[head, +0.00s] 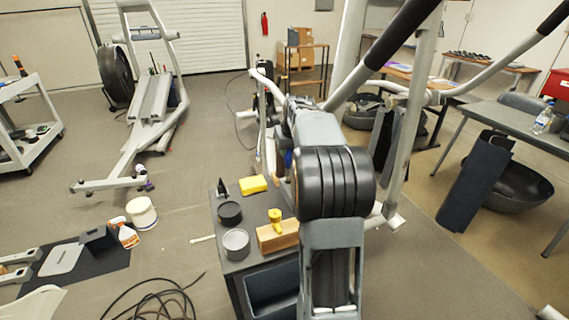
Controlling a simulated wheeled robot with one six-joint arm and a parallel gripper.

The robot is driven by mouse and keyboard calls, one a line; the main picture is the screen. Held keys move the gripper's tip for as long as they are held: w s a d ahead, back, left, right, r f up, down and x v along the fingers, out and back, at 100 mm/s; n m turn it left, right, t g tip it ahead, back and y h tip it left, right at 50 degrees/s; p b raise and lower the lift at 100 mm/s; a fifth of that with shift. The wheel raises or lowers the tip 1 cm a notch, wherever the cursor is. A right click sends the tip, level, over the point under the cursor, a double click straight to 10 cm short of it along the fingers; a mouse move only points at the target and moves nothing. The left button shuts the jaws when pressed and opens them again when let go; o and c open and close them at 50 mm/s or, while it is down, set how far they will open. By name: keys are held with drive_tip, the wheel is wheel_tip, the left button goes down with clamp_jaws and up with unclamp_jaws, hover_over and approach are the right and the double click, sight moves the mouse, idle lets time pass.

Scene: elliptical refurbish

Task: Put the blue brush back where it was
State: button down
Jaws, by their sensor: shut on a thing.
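My arm (336,185) rises through the middle of the head view and reaches forward over the far end of a dark cart. Its links hide my gripper, so I see neither its fingers nor what is between them. A small blue patch (288,159) shows at the left edge of my arm, beyond the cart top. I cannot tell whether it is the blue brush. No whole blue brush is visible elsewhere.
The cart top (262,207) holds a yellow sponge (253,184), a black round container (230,212), a grey can (236,243) and a wooden block (277,236). The elliptical's pale frame (400,150) stands beyond and right. Cables (160,302) lie on the floor at lower left.

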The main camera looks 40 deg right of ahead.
sight(289, 159)
drive_tip(key=shift+s+a+f+b, duration=0.1)
drive_tip(key=shift+s+f+b, duration=0.1)
drive_tip(key=shift+f, duration=0.95)
drive_tip(key=shift+s+a+f+b, duration=0.1)
drive_tip(key=shift+f+b, duration=0.05)
drive_tip(key=shift+f, duration=1)
drive_tip(key=c, duration=0.9)
unclamp_jaws()
drive_tip(key=w+d+r+p+v, duration=0.1)
drive_tip(key=v, duration=1)
drive_tip(key=s+a+r+n+p, duration=0.1)
drive_tip(key=s+a+p, duration=0.2)
drive_tip(key=a, duration=0.4)
drive_tip(key=s+a+r+p, duration=0.1)
drive_tip(key=s+a+p, duration=0.2)
drive_tip(key=a, duration=0.4)
drive_tip(key=s+a+f+n+g+y+p, duration=0.1)
drive_tip(key=s+a+f+p, duration=0.3)
drive_tip(key=s+a, duration=0.8)
drive_tip(key=shift+s+f+n, duration=0.15)
drive_tip(key=shift+f+n, duration=0.2)
drive_tip(key=shift+n, duration=0.25)
